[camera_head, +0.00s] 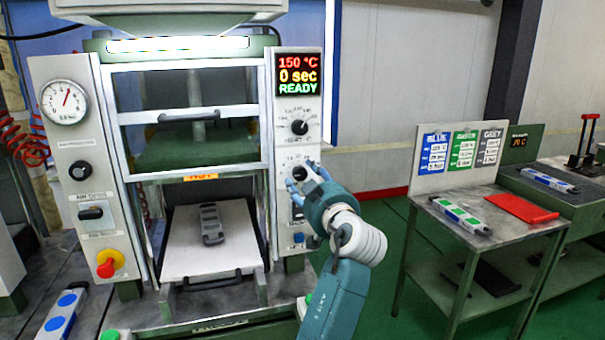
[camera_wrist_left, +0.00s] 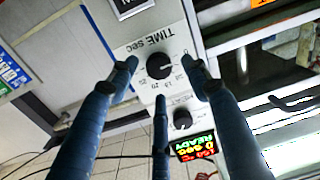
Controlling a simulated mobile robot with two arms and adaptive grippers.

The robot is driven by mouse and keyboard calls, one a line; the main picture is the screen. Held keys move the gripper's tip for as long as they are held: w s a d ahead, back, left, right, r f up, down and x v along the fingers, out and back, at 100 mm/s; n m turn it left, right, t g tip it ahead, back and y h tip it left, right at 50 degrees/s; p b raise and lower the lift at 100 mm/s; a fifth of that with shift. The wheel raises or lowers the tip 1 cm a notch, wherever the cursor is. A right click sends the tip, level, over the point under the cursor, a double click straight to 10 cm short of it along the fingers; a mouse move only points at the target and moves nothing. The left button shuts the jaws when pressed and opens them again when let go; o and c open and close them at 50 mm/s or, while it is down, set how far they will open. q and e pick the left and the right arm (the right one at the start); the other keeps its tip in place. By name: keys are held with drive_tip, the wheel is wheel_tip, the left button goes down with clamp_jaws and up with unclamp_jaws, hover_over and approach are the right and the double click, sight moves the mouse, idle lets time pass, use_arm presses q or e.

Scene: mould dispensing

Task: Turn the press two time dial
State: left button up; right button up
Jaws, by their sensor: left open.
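The press time dial (camera_wrist_left: 160,66) is a round black knob on a white panel, with a scale and the label "TIME sec", upside down in the left wrist view. In the head view the dial (camera_head: 300,173) sits below the heat dial (camera_head: 299,127). My left gripper (camera_head: 306,178) is open in front of the time dial. In the left wrist view the fingers of my left gripper (camera_wrist_left: 160,68) spread to either side of the dial, with a third finger below it. Contact with the knob cannot be told. My right gripper is not in view.
The press display (camera_head: 298,75) reads 150 °C, 0 sec, READY. At the right, a side table (camera_head: 505,230) holds a green-striped mould (camera_head: 460,216) and a red tray (camera_head: 521,208). Green floor lies between.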

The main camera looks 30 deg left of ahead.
sight(301, 174)
use_arm(q)
drive_tip(key=shift+x, duration=1.55)
drive_tip(key=shift+c, duration=0.2)
drive_tip(key=c, duration=1.1)
